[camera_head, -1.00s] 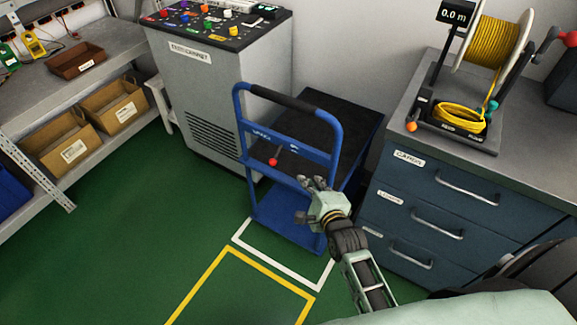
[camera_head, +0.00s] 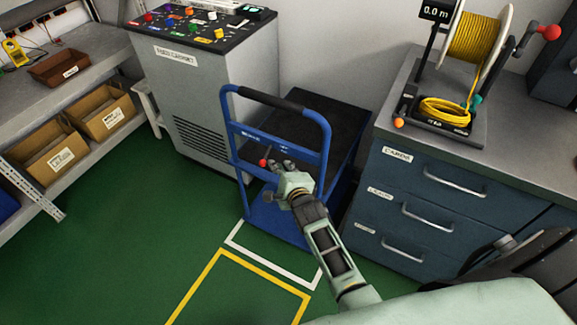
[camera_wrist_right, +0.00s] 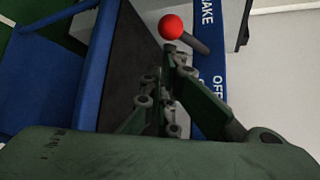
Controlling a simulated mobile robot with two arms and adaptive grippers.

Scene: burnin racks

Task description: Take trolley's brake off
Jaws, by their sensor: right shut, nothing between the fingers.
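The blue trolley (camera_head: 240,150) stands between the grey cabinet and the blue drawers, with a black-gripped handle at the top. Its brake lever has a red ball knob (camera_head: 263,163) on the blue crossbar. In the right wrist view the red knob (camera_wrist_right: 171,27) sits on a dark stem beside a blue plate (camera_wrist_right: 209,75) with white lettering, partly readable as "AKE" and "OFF". My right gripper (camera_head: 283,165) is shut and empty, its fingertips close to the knob. Whether they touch it I cannot tell. My left gripper is not in view.
A grey control cabinet (camera_head: 205,95) stands left of the trolley, and blue drawers (camera_head: 425,190) stand close on its right. A cable reel (camera_head: 470,50) is on the drawer top. White and yellow floor lines (camera_head: 250,262) lie in front on open green floor.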

